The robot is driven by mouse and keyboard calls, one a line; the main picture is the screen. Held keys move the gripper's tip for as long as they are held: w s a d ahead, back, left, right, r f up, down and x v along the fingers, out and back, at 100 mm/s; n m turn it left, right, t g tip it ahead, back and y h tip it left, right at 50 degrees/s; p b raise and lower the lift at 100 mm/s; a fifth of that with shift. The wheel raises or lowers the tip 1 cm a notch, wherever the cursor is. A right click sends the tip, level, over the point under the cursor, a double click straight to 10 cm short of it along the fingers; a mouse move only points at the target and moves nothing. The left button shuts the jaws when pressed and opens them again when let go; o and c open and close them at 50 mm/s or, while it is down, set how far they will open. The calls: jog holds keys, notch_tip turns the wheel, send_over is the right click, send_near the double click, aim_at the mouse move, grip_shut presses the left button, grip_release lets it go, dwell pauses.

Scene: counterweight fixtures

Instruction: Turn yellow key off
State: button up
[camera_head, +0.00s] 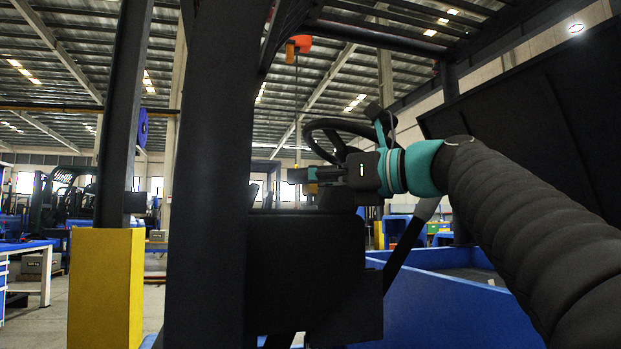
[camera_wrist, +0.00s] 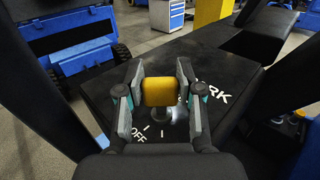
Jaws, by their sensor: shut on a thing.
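The yellow key (camera_wrist: 160,92) stands up from a black panel (camera_wrist: 130,75) in the wrist view, its square head facing the camera. My gripper (camera_wrist: 161,90) has one finger on each side of the head and is shut on it. White letters OFF show on the panel below and left of the key. Letters ending in ARK show to its upper right, partly behind my right finger. Short white marks lie below the key. In the head view my gripper (camera_head: 300,177) is above a dark box-like console (camera_head: 310,270), with a small yellow bit beneath it.
A dark upright post (camera_head: 208,200) stands left of the console. A control with a yellow top (camera_wrist: 297,115) sits on the wrist view's right.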

jog(key=shift+w+r+n+g+y+p, duration=0.1)
jog(key=shift+r+n+g+y+p, duration=0.4)
jog(key=shift+p, duration=0.6)
jog(key=shift+f+n+g+p, duration=0.15)
jog(key=shift+n+g+p, duration=0.45)
jog(key=shift+g+p, duration=0.6)
jog(key=shift+f+n+g+y+p, duration=0.1)
jog(key=shift+n+g+y+p, duration=0.4)
jog(key=shift+g+p, duration=0.55)
jog(key=shift+f+n+g+p, duration=0.25)
jog(key=shift+n+g+p, duration=0.15)
jog(key=shift+n+g, duration=0.35)
jog(key=o, duration=1.2)
jog(key=shift+c, duration=0.2)
jog(key=shift+d, duration=0.15)
jog(key=s+d, duration=0.1)
jog(key=d, duration=1)
jog(key=shift+s+d, duration=0.2)
jog(key=shift+d, duration=0.1)
